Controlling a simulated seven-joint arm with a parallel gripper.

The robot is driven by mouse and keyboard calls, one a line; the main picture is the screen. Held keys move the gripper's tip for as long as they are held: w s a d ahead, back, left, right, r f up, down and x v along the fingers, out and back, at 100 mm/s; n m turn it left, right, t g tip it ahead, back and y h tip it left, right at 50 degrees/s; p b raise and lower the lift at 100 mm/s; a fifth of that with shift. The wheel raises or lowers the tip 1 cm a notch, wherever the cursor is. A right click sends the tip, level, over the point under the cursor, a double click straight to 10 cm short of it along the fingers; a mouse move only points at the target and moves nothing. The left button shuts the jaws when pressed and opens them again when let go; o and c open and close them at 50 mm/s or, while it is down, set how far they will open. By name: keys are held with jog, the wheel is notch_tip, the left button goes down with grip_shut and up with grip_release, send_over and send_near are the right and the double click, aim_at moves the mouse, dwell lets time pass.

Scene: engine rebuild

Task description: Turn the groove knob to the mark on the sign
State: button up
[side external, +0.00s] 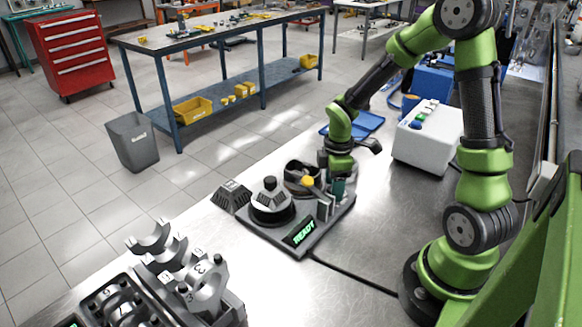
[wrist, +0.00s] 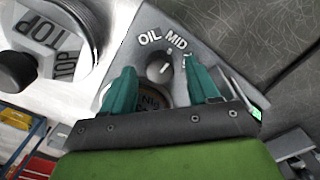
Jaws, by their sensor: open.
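The groove knob (wrist: 160,68) is a small grey round knob on a grey panel, seen in the wrist view. The labels OIL and MID curve above it; a third label is mostly hidden by the right finger. The knob's exact pointing direction is hard to tell. A faceted grey sign (wrist: 65,65) at the left reads TOP on more than one face; it shows in the side view (side external: 269,198) with a black top. My gripper (wrist: 160,82) is open, its teal fingers on either side of the knob, with no clear contact. In the side view my gripper (side external: 338,188) hides the knob.
The fixture (side external: 277,235) has a lit READY display (side external: 300,232) at its front.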

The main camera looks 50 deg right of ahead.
notch_tip(320, 180, up, 16)
jog(key=shift+s+a+r, duration=0.15)
dwell(0.4)
